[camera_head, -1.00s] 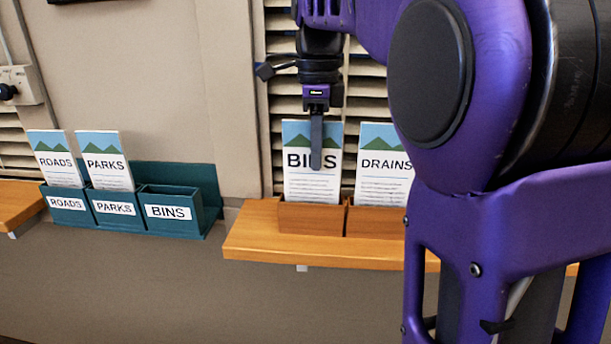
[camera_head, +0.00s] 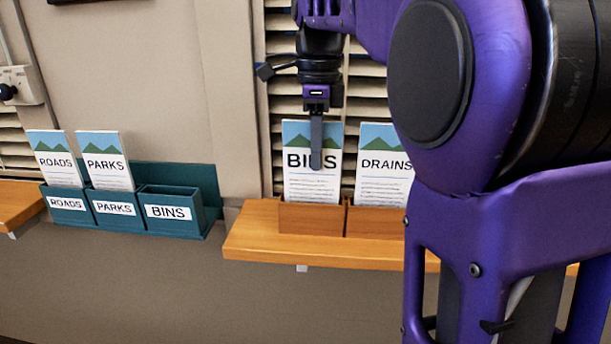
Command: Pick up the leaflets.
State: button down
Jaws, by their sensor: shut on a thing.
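The BINS leaflets (camera_head: 312,185) stand upright in the left compartment of a wooden holder (camera_head: 310,220) on the right-hand shelf. My gripper (camera_head: 316,150) points down at them from above and is shut on their upper part. One finger shows in front of the BINS title; the other is hidden behind the leaflets. The DRAINS leaflets (camera_head: 383,180) stand in the compartment to the right, partly hidden by my arm.
A teal rack on the left has ROADS leaflets (camera_head: 55,158) and PARKS leaflets (camera_head: 105,160) in their labelled pockets. Its BINS pocket (camera_head: 170,207) looks empty. The wooden shelf (camera_head: 255,240) has a clear left end. Slatted panels stand behind the holder.

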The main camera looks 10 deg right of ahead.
dwell(0.4)
notch_tip(320, 180, up, 10)
jog(key=p, duration=0.3)
dwell(1.4)
